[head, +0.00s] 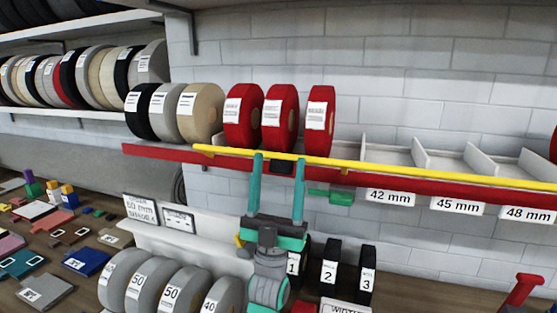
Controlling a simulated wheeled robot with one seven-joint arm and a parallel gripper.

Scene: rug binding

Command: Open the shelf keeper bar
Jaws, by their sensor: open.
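The keeper bar (420,169) is a long yellow rod running along the front of the red-edged shelf (150,154), in front of the rolls. A small green piece (335,197) sits below the bar, just right of my gripper. My gripper (278,160) has two teal fingers pointing up, spread apart, with their tips at the height of the bar. I cannot tell whether the tips touch the bar. Several red rolls (272,116) stand behind the bar above my gripper.
Black, grey and beige rolls (200,112) stand left of the red ones. White dividers (400,158) mark empty slots at right, above labels such as 42 mm (390,196). Grey rolls (165,285) and numbered black rolls (330,265) stand below, near my arm. Swatches clutter the table (60,245) at left.

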